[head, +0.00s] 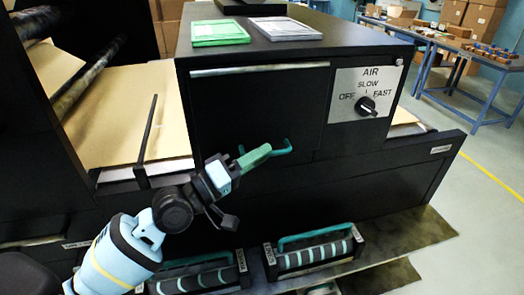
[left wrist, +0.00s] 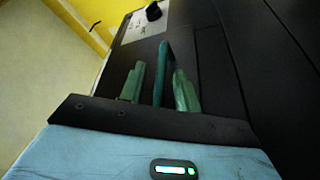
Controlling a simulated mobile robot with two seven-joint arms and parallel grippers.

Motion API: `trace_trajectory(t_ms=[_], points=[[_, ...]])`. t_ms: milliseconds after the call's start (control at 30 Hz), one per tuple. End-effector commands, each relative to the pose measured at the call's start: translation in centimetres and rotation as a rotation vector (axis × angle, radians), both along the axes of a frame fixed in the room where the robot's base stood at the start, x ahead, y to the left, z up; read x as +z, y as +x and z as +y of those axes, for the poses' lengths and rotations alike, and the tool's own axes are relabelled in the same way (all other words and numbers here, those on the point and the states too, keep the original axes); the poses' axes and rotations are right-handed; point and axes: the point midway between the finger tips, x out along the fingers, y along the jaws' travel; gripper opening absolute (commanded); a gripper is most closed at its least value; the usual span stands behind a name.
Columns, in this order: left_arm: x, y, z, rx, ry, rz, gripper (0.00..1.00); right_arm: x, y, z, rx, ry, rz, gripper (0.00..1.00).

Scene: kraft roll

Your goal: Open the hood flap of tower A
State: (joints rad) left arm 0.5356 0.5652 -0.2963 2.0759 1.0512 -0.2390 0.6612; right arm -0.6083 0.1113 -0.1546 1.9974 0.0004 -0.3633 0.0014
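The black tower (head: 240,55) has a flap (head: 255,105) in its front face, with a pale metal strip along its top edge. The flap looks closed, flush with the front. A teal handle (head: 281,147) sticks out low on the flap; it also shows in the left wrist view (left wrist: 162,65). My left gripper (head: 254,157) is at the handle. In the left wrist view its two green fingers (left wrist: 159,88) stand apart on either side of the handle bar, with narrow gaps visible. No letter naming the tower is readable. My right gripper is not in view.
An AIR dial (head: 366,105) sits right of the flap. A green tray (head: 220,32) and a lilac tray (head: 285,28) lie on top of the tower. Black rollers with teal handles (head: 315,253) lie on a shelf below. Brown paper (head: 130,110) runs in at left.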

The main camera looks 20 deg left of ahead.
Motion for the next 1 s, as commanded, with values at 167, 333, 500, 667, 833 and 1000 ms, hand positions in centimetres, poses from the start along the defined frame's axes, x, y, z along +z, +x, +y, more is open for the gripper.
trace_trajectory(t_ms=[167, 333, 500, 667, 833, 1000], points=[[0.32, 1.03, -0.81, 0.0, 0.002, -0.001, 0.33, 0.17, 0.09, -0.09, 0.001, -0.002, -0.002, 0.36], [0.24, 1.19, -0.97, -0.001, 0.002, 0.001, 0.33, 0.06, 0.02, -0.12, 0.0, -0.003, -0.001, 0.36], [0.21, 1.17, -0.95, 0.0, 0.003, 0.002, 0.29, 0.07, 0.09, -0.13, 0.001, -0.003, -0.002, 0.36], [0.21, 1.16, -0.93, -0.001, 0.002, 0.001, 0.08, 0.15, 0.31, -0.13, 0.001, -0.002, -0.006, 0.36], [0.21, 1.16, -0.93, 0.0, 0.003, 0.002, 0.0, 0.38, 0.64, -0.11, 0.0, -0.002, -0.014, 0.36], [0.22, 1.17, -0.93, 0.0, 0.003, 0.002, 0.0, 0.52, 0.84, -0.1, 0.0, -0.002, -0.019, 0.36]])
